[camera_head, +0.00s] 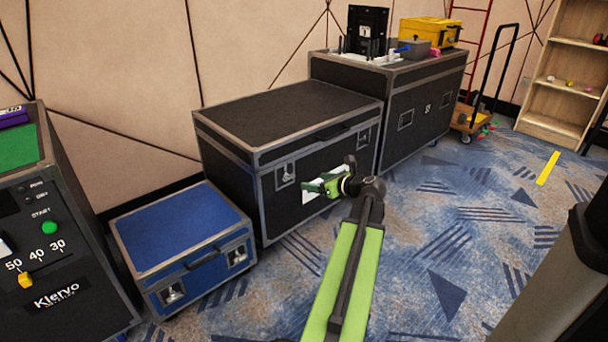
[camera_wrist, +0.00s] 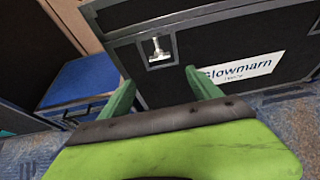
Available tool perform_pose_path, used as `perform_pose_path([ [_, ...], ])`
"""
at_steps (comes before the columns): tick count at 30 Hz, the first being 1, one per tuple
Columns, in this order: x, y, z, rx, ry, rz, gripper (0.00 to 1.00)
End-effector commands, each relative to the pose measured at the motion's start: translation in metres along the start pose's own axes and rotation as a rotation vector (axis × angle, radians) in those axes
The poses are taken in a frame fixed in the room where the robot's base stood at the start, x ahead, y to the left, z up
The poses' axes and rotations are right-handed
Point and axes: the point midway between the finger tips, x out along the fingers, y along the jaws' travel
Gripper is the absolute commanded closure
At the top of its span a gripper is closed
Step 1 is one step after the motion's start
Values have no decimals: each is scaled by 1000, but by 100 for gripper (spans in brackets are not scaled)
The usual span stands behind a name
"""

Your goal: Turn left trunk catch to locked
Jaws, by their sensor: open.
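The black trunk (camera_head: 290,112) with silver edges stands against the wall. Its left catch (camera_head: 286,176) is a silver fitting in a recessed plate on the front. In the wrist view this catch (camera_wrist: 158,48) shows a small T-shaped silver handle, its stem close to upright. The trunk's right catch (camera_head: 363,137) is farther along the front. My gripper (camera_head: 317,187) is open and empty in front of the trunk, right of the left catch in the head view. In the wrist view the catch appears beyond and between the green fingertips (camera_wrist: 160,76), apart from them.
A white name label (camera_wrist: 238,70) is on the trunk front, right of the catch. A lower blue case (camera_head: 180,232) stands to the left, with its own catches. A taller black case (camera_head: 422,110) stands to the right. Patterned carpet (camera_head: 440,230) in front is clear.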

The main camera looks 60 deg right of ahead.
Motion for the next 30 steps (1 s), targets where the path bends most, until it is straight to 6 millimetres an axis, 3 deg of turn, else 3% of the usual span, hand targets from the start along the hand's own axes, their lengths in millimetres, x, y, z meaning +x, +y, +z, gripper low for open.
perform_pose_path([
  [3, -24, 0, 2, 0, 0, -2, 27],
  [7, -35, 0, 1, 0, -1, -1, 27],
  [24, -36, 1, 0, -5, 1, 3, 27],
  [26, -26, 14, 4, -46, 17, 28, 27],
  [29, 6, 63, 12, -206, 73, 123, 27],
  [30, 22, 92, 15, -302, 101, 180, 27],
])
